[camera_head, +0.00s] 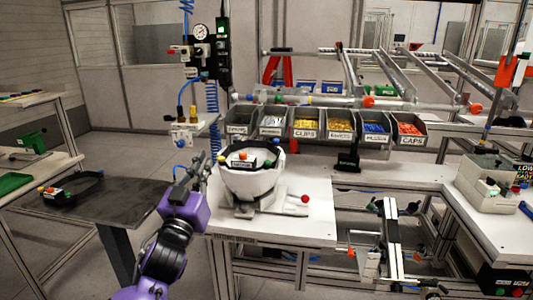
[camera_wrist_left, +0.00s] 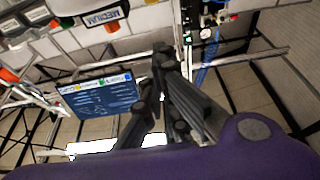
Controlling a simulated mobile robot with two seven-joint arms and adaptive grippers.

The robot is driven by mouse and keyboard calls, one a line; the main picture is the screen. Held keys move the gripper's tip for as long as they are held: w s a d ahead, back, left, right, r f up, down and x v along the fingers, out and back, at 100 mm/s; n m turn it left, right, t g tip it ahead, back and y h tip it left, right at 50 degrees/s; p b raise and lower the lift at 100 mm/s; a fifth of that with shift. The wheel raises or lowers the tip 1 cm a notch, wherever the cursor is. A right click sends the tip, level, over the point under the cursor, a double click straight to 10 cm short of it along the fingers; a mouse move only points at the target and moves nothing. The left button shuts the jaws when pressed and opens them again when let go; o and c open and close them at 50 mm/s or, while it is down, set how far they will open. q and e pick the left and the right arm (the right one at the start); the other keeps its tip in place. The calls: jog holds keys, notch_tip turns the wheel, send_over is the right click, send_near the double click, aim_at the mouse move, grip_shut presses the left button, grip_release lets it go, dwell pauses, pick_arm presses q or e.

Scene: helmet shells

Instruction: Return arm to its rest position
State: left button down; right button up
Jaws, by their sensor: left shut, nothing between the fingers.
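My left arm is purple and comes up from the bottom in the head view. Its dark left gripper (camera_head: 192,168) is raised just left of the white helmet shell (camera_head: 250,185). I cannot tell whether it touches the shell. In the left wrist view the gripper's fingers (camera_wrist_left: 163,52) are shut with nothing between them. The shell sits on a stand on the white table (camera_head: 318,212), with a small labelled part with coloured knobs (camera_head: 240,157) inside it. My right gripper is not in view.
A row of grey bins (camera_head: 308,137) with coloured parts stands behind the table. A post with a gauge (camera_head: 201,31) and blue coiled hose (camera_head: 213,105) stands behind the gripper. A grey box (camera_head: 485,185) is at right.

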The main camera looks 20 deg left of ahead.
pick_arm(q)
jog(key=s+d+f+m+g+h, duration=0.1)
jog(key=s+d+f+g, duration=0.15)
jog(key=f, duration=0.65)
jog(key=s+d+f+m+g+h+p, duration=0.1)
jog(key=s+d+f+m+g, duration=0.2)
jog(key=f, duration=0.6)
jog(key=s+d+f+g+h, duration=0.15)
jog(key=d+f, duration=0.25)
jog(key=f, duration=0.6)
jog(key=s+d+f+g, duration=0.2)
jog(key=s+f, duration=0.4)
jog(key=s, duration=0.3)
jog(key=s+d+f+g+h+p, duration=0.1)
jog(key=s+d+f, duration=0.4)
jog(key=s, duration=0.5)
jog(key=s+d+f+n+g+h, duration=0.1)
jog(key=s+d+f+g, duration=0.1)
jog(key=s+f, duration=0.6)
jog(key=shift+s+d+f+g+p, duration=0.35)
jog(key=shift+s+d, duration=0.35)
jog(key=shift+s, duration=0.5)
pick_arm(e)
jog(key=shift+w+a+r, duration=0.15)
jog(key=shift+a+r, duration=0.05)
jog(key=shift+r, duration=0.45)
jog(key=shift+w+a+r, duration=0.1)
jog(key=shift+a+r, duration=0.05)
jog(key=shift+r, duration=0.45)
